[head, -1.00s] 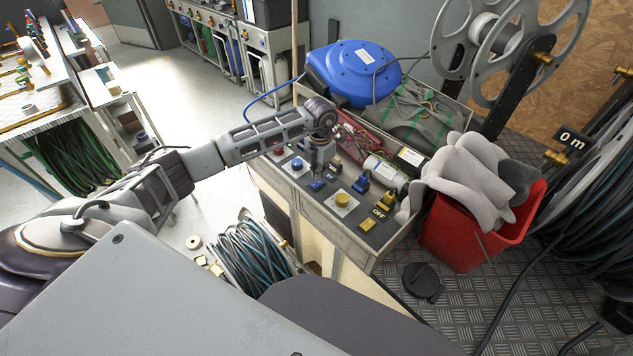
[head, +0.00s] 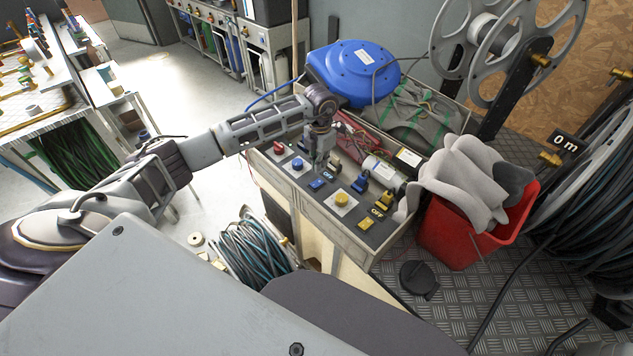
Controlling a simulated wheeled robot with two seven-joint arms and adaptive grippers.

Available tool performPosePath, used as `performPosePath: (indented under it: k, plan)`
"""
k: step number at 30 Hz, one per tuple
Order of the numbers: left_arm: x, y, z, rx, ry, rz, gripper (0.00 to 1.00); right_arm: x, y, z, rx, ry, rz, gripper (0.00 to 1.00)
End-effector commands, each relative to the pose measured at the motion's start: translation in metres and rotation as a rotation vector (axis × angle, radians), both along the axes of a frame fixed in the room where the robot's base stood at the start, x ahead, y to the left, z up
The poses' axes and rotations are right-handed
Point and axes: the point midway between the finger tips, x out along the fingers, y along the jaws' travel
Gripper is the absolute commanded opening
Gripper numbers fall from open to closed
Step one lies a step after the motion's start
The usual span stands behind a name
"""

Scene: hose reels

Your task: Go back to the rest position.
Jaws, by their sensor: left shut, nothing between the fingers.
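My left arm reaches in from the left over the cabinet (head: 345,250). My left gripper (head: 318,168) points down above the dark control panel on its top. I cannot tell whether the fingertips touch the panel. A red button (head: 279,147), a blue button (head: 298,164) and a yellow button (head: 342,199) stand on the panel. Small toggle blocks stand beside them. My right gripper is not in view.
A blue hose reel (head: 352,72) and an open tray of cables sit behind the panel. A red bucket (head: 462,240) with grey cloth (head: 465,180) stands to the right. A coil of hose (head: 250,250) lies at the cabinet's left. Open floor (head: 170,80) shows at the upper left.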

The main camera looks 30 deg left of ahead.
Motion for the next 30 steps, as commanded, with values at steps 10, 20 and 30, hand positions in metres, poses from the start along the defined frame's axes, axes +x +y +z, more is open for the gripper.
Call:
performPosePath:
  k: [10, 20, 30]
  plan:
    - [0.000, 0.000, 0.001, 0.000, 0.001, 0.000, 0.00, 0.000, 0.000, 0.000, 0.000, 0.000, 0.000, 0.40]
    - [0.000, 0.000, 0.002, -0.001, 0.001, 0.000, 0.00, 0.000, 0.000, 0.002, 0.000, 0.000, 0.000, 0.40]
    - [0.000, 0.000, 0.025, -0.001, 0.000, 0.000, 0.00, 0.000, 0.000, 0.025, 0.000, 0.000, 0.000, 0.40]
